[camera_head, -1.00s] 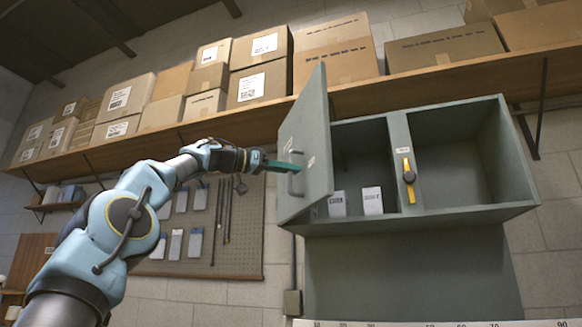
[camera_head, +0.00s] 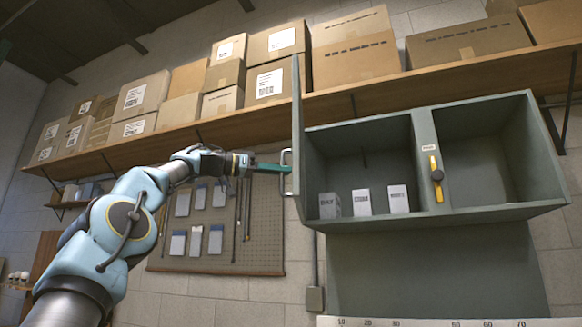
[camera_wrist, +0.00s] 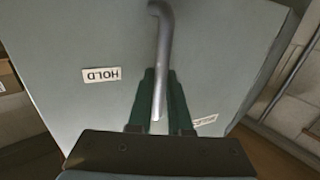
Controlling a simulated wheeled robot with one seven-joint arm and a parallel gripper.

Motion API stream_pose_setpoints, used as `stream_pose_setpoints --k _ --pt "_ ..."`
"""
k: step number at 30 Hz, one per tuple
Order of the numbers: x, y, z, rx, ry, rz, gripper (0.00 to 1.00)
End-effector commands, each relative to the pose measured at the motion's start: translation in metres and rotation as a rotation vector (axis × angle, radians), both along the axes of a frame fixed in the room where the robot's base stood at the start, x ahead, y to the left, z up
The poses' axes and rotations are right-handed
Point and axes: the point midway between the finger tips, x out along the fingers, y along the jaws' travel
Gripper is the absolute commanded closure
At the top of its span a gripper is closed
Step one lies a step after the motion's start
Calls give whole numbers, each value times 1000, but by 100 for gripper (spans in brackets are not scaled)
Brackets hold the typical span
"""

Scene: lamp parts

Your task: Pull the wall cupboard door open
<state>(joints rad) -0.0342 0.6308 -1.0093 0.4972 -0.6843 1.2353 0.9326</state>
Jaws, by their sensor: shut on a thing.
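The wall cupboard (camera_head: 480,213) is a grey-green two-compartment box. Its door (camera_head: 298,140) on the left compartment stands swung out, seen nearly edge-on in the head view. In the wrist view the door's flat face (camera_wrist: 60,60) fills most of the picture, with a label reading HOLD and a second small label. A grey bar handle (camera_head: 285,172) sits on the door. My gripper (camera_head: 282,168) reaches in from the left and is shut on the handle. In the wrist view the handle (camera_wrist: 163,50) runs between the green fingers (camera_wrist: 159,100).
Small boxes (camera_head: 362,202) stand in the left compartment. A yellow-and-black latch (camera_head: 436,177) is on the divider; the right compartment looks empty. A wooden shelf (camera_head: 400,92) with cardboard boxes runs above and behind. A pegboard (camera_head: 262,240) with tools hangs at left.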

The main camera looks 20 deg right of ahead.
Motion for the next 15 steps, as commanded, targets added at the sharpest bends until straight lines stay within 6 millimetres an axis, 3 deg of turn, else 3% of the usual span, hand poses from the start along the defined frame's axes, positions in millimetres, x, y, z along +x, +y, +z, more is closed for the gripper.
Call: stream_pose_setpoints --k 6,15 --pt "14 14 2 -6 0 7 100" --pt "18 18 2 -6 0 7 100"
